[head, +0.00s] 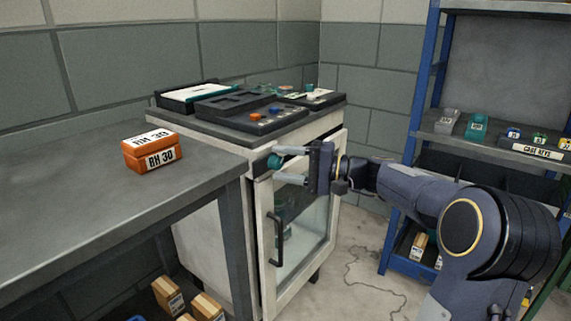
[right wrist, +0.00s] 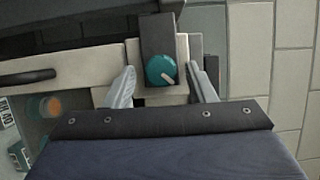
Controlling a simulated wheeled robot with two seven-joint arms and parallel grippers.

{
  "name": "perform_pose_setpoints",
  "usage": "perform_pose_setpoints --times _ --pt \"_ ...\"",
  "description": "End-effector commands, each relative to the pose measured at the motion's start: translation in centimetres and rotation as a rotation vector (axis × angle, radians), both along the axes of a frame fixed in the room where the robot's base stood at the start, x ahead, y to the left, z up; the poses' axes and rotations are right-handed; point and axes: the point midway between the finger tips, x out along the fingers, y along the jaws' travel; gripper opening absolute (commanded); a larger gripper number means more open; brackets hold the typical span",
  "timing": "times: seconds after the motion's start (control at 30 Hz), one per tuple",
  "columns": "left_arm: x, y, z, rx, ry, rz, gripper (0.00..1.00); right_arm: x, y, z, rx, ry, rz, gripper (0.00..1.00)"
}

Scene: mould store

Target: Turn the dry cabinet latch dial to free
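The dry cabinet (head: 200,235) is a pale cabinet with a glass door and a dark handle (head: 277,240). Its teal latch dial (head: 274,161) sits at the upper front; in the right wrist view the dial (right wrist: 158,69) is round, on a dark block, with a white pointer mark toward the lower right. My right gripper (head: 283,166) is open in front of the dial. In the right wrist view its fingers (right wrist: 163,88) stand on either side of the dial, with gaps, and I see no contact. The dial's position labels cannot be read. My left gripper is not in view.
A grey bench (head: 60,220) stands at left with an orange box (head: 150,158) marked RH 30. Black trays (head: 235,105) lie on the cabinet top. A blue shelf rack (head: 402,180) stands at right, beyond my right arm. Cartons (head: 168,293) sit under the bench.

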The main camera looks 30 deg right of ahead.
Motion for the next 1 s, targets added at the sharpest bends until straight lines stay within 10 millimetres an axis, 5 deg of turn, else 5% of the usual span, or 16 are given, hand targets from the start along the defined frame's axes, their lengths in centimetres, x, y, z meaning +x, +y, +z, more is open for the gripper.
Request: perform_pose_setpoints --times 0.27,0.7,1.0 --pt "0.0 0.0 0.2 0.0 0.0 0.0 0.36 -0.3 -0.4 0.1 -0.001 -0.001 -0.002 0.5" --pt "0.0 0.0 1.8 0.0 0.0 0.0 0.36 -5.0 -5.1 0.1 -0.001 -0.001 -0.003 0.5" --pt "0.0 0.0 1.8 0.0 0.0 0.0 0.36 -5.6 -5.5 -0.1 -0.001 -0.001 0.0 0.5"
